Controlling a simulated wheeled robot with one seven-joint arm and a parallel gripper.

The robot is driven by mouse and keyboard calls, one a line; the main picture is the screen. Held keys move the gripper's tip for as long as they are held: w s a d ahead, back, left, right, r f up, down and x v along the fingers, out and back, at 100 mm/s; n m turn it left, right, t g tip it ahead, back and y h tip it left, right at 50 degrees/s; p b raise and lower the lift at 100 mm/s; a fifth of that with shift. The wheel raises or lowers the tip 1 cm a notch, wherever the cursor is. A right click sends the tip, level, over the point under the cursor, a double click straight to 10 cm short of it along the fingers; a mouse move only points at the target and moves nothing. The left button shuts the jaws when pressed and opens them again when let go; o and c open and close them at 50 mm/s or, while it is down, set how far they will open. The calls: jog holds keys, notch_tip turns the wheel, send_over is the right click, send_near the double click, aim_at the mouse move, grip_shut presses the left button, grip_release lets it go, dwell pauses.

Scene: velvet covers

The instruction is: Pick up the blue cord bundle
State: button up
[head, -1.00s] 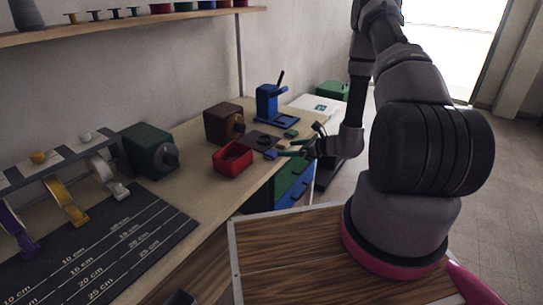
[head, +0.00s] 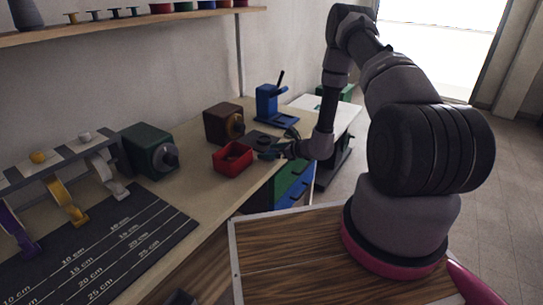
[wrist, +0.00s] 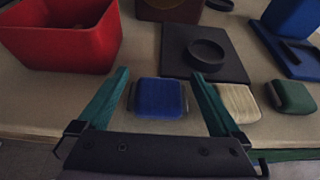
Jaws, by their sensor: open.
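The blue cord bundle (wrist: 159,97) lies on the workbench in the wrist view, a small rounded block between my two fingers. My gripper (wrist: 160,92) is open, with one teal finger on each side of the bundle. In the head view my gripper (head: 266,149) is at the bench's right edge beside the red bin, and the bundle cannot be made out there.
A cream bundle (wrist: 238,103) lies right beside the right finger, with a green bundle (wrist: 291,97) farther right. The red bin (wrist: 62,40) stands close on the left. A dark plate with a round dish (wrist: 206,54) lies behind. A blue press (head: 268,103) stands farther back.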

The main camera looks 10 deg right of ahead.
jog(key=c, duration=1.1)
jog(key=shift+o, duration=0.2)
jog(key=shift+r, duration=0.1)
